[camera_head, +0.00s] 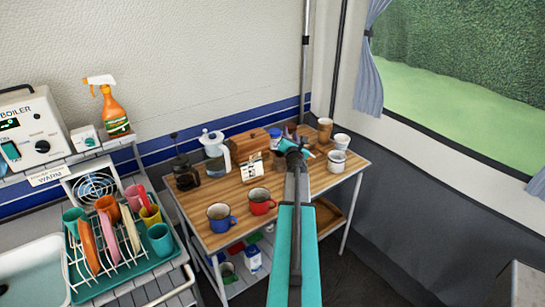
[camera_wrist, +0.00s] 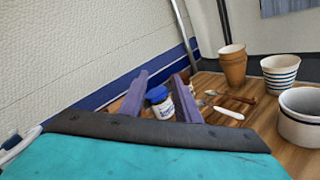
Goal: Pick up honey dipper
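My gripper (camera_head: 291,138) reaches over the far part of the wooden table (camera_head: 202,238). In the wrist view its two purple fingers (camera_wrist: 160,78) stand apart, with a blue-lidded jar (camera_wrist: 163,108) seen between them. I see no object clamped by the fingers. A thin brown-handled utensil (camera_wrist: 236,97) lies on the table to the right of the fingers, beside a white utensil (camera_wrist: 228,113). I cannot tell for sure whether the brown one is the honey dipper. In the head view my arm and gripper hide much of this spot.
Stacked brown cups (camera_wrist: 232,66), a striped cup (camera_wrist: 280,73) and a pale bowl-like cup (camera_wrist: 303,116) stand to the right.

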